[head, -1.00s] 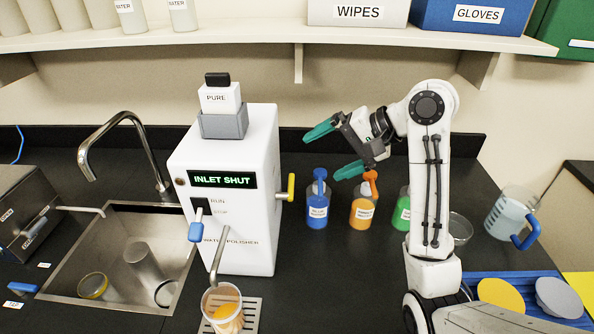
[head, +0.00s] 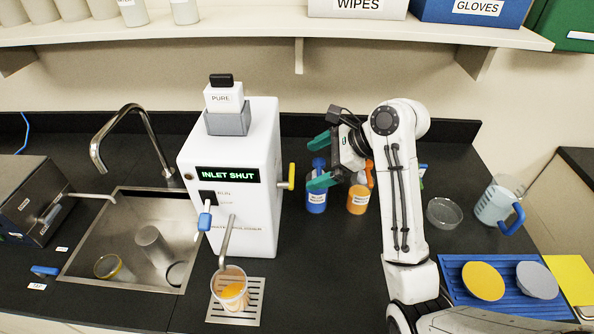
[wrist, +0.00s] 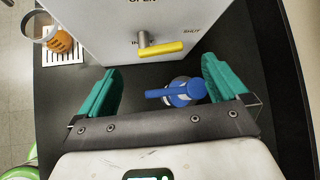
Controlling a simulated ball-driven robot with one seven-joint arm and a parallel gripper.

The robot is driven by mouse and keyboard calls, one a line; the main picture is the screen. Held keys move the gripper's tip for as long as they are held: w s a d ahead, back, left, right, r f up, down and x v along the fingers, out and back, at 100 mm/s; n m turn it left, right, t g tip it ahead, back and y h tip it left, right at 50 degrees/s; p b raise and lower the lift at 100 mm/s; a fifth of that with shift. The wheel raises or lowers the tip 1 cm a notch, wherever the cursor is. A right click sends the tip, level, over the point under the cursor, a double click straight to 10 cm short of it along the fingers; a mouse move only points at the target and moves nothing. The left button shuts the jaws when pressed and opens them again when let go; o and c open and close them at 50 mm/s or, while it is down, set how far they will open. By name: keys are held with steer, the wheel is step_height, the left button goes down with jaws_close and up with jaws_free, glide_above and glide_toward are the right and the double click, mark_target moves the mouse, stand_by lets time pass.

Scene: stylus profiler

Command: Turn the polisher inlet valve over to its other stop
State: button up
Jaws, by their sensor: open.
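The water polisher (head: 240,180) is a white box with a green "INLET SHUT" display (head: 227,175). Its inlet valve has a yellow lever (head: 291,176) on the right side. In the wrist view the yellow lever (wrist: 160,49) runs from its grey pivot towards the "SHUT" mark, with "OPEN" lettered above. My gripper (head: 320,162) has teal fingers spread apart with nothing held, just right of the lever and apart from it. In the wrist view my gripper (wrist: 160,90) faces the polisher side, with the lever beyond the fingertips.
A blue-capped bottle (head: 316,196) stands below my gripper; its blue pump top (wrist: 180,92) shows between the fingers. An orange bottle (head: 358,198) stands beside it. A beaker (head: 230,288) sits under the spout. A shelf (head: 270,30) runs above. The sink (head: 130,240) is left.

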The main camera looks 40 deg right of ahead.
mark_target(292, 175)
steer(key=x, duration=0.7)
steer(key=shift+s+p, duration=0.1)
steer(key=shift+p, duration=0.2)
steer(key=shift+c, duration=0.3)
steer(key=shift+r, duration=0.1)
steer(key=c, duration=1)
steer(key=shift+a, duration=0.1)
steer(key=s+n+t+h+b, duration=0.1)
steer(key=n+t+b, duration=0.1)
steer(key=t+b, duration=0.1)
steer(key=a+n+t+h+b, duration=0.1)
steer(key=n+t+h+b, duration=0.1)
steer(key=n+t+b, duration=0.1)
steer(key=s+a+n+t+h+b, duration=0.1)
steer(key=n+t+b, duration=0.1)
steer(key=t+b, duration=0.1)
steer(key=shift+s+a+n+t+h+b, duration=0.3)
steer(key=shift+n+t+b, duration=0.1)
steer(key=shift+b, duration=0.2)
